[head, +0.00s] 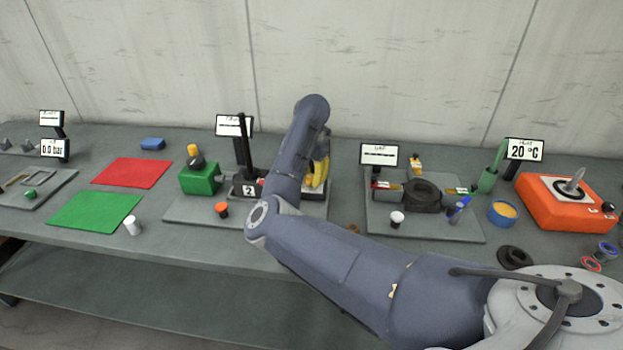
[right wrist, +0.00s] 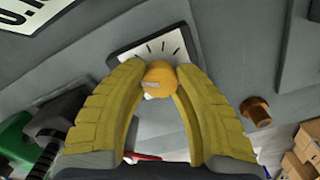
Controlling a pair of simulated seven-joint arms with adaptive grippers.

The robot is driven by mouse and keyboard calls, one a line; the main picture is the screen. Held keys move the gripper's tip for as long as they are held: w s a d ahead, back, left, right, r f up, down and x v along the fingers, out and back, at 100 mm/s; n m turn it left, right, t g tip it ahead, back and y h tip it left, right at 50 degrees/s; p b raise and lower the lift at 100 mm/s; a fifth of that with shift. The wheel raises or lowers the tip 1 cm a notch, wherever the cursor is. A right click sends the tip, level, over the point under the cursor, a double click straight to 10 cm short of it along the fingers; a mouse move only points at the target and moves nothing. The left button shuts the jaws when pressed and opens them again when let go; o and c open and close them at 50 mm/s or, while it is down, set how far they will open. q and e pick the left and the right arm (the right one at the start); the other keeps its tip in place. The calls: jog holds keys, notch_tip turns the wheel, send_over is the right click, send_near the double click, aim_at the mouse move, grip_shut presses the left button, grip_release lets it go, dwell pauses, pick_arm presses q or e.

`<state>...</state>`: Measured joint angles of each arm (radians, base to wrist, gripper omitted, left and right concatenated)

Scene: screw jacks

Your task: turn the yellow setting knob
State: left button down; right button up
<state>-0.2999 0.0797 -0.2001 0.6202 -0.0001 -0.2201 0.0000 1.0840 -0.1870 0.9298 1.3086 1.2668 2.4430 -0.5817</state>
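The yellow setting knob (right wrist: 160,77) sits in front of a white dial plate (right wrist: 152,47) with black tick marks in the right wrist view. My right gripper (right wrist: 161,73) has its two yellow fingers on either side of the knob, with the tips appearing to touch it. In the head view, my right gripper (head: 318,172) is partly hidden behind my arm at the middle station, and I cannot make out the knob there. My left gripper is not in view.
A green block (head: 200,179) and a black upright handle (head: 243,150) stand left of my right gripper. A grey board (head: 455,226) with a black ring-shaped part lies to the right. An orange box (head: 565,207) is farther right. Red (head: 132,172) and green (head: 95,211) mats lie left.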

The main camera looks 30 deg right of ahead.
grip_shut()
jog(key=shift+m, duration=2.9)
jog(key=o, duration=0.9)
grip_release()
jog(key=shift+c, duration=0.2)
